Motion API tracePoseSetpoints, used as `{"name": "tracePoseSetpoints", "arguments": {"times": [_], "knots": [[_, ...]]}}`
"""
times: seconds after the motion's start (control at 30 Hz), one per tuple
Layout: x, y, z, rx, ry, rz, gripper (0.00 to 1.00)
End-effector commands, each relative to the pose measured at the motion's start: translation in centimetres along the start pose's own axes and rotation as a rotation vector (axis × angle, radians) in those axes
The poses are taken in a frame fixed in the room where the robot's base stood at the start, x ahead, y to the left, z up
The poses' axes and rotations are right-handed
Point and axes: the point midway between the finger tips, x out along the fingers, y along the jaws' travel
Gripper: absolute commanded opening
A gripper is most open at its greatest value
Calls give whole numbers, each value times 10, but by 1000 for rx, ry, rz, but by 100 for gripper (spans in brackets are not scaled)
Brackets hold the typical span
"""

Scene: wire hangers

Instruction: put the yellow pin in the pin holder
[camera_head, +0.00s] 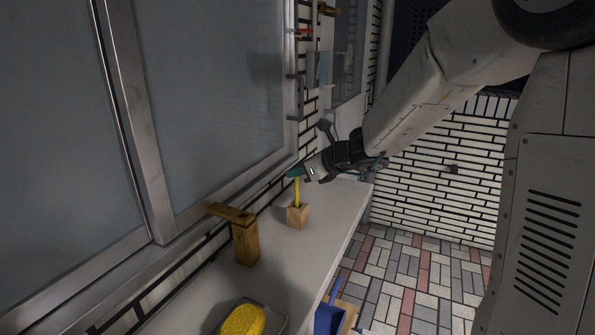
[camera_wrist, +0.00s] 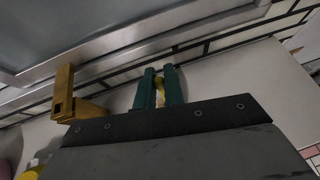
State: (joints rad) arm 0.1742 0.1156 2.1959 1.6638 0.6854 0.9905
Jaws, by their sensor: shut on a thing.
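The yellow pin (camera_head: 297,190) stands upright in the head view, its upper end between my gripper's teal fingertips. My gripper (camera_head: 295,174) is shut on it. In the wrist view the yellow pin (camera_wrist: 160,88) shows as a small piece between the two teal fingers (camera_wrist: 160,86). The pin holder (camera_head: 297,216) is a small wooden block on the white counter, directly below the pin. The pin's lower end meets the holder's top in the head view; I cannot tell how deep it sits in a hole. The holder is hidden in the wrist view.
A brass tap (camera_head: 245,241) stands on the counter (camera_head: 325,228) nearer the camera; it also shows in the wrist view (camera_wrist: 64,92). A yellow sponge (camera_head: 243,320) lies in a grey dish in front. A framed glass panel (camera_head: 220,110) rises along the left.

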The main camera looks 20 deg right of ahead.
Motion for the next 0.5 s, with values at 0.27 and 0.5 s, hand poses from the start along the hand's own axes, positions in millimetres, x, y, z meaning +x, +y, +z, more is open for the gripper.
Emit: {"name": "tracePoseSetpoints", "arguments": {"times": [0.27, 0.5], "knots": [[1, 0, -2, 1, 0, 0, 32], [-4, 0, 2, 0, -1, -1, 32]]}}
